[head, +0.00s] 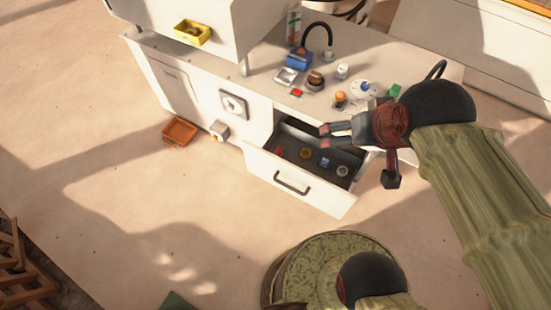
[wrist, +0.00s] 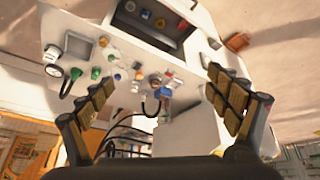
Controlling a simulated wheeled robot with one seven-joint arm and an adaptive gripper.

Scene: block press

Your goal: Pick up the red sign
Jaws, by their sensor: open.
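A small flat red piece (head: 296,92) lies on the white counter, left of a dark brown knob-like item. Another small red piece (head: 279,150) shows at the left end of the open drawer. I cannot tell which of them is the red sign. A small red spot (wrist: 168,74) also shows on the counter in the wrist view. My gripper (head: 323,136) is open and empty, above the open drawer and in front of the counter. Its two fingers stand wide apart in the wrist view (wrist: 160,78).
The open drawer (head: 300,190) holds several small round items. A blue box (head: 299,59), an orange-topped knob (head: 340,98) and other small parts crowd the counter. A yellow bin (head: 192,32) sits higher up. An orange tray (head: 180,131) lies on the floor at left.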

